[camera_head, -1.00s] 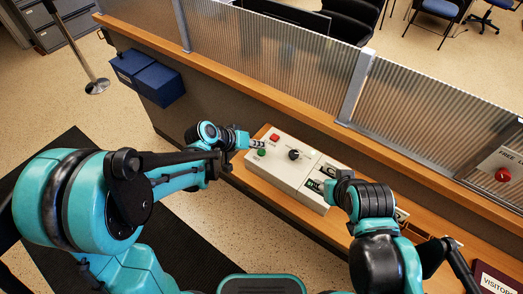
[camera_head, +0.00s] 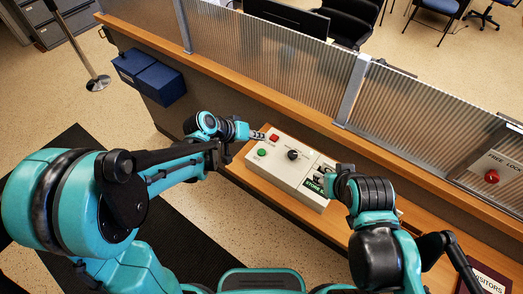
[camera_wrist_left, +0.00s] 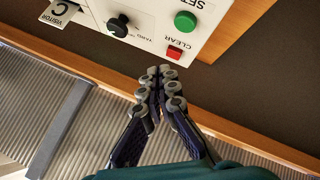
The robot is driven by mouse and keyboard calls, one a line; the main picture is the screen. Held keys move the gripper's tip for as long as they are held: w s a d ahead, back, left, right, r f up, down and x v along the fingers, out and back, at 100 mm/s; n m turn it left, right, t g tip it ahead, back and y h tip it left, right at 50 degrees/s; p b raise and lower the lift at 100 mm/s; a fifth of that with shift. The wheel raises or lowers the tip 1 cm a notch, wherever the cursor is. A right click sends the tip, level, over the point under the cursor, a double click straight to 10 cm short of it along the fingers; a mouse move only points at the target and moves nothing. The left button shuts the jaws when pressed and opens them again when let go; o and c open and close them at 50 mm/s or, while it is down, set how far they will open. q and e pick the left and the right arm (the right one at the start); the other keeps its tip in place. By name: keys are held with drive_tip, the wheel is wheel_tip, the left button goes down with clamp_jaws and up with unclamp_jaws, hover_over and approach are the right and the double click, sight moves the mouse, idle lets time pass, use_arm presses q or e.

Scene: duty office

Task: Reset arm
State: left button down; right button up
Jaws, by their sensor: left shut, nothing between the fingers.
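A white control box (camera_head: 283,177) sits on the wooden counter with a red button (camera_head: 274,138), a green button (camera_head: 262,152) and a black knob (camera_head: 293,155). My left gripper (camera_head: 261,135) is shut and empty, at the box's far left corner, close to the red button. In the left wrist view its closed fingertips (camera_wrist_left: 160,76) are just off the box edge, near the red button marked CLEAR (camera_wrist_left: 174,53); contact cannot be told. The green button marked SET (camera_wrist_left: 186,21) is beyond. My right gripper (camera_head: 328,183) is over the box's right part, its fingers largely hidden.
A ribbed screen (camera_head: 268,62) with metal posts rises behind the counter (camera_head: 262,187). A red knob under a FREE LOCK sign (camera_head: 491,177) is at the right. A visitors book (camera_head: 492,280) lies at the lower right. Blue boxes (camera_head: 147,77) hang at the left.

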idle(0.5)
wheel_tip(320, 180, down, 9)
drive_tip(key=b, duration=0.9)
drive_tip(key=shift+r, duration=0.1)
drive_tip(key=shift+c, duration=0.5)
use_arm(q)
drive_tip(key=s+a+f+n+t+y, duration=0.1)
drive_tip(key=s+a+y, duration=0.6)
drive_tip(key=s+a, duration=1)
drive_tip(key=shift+s+f+n+t, duration=0.4)
drive_tip(key=shift+s+f, duration=0.35)
drive_tip(key=shift+f, duration=0.1)
use_arm(e)
drive_tip(key=shift+d, duration=0.1)
drive_tip(key=shift+c, duration=0.2)
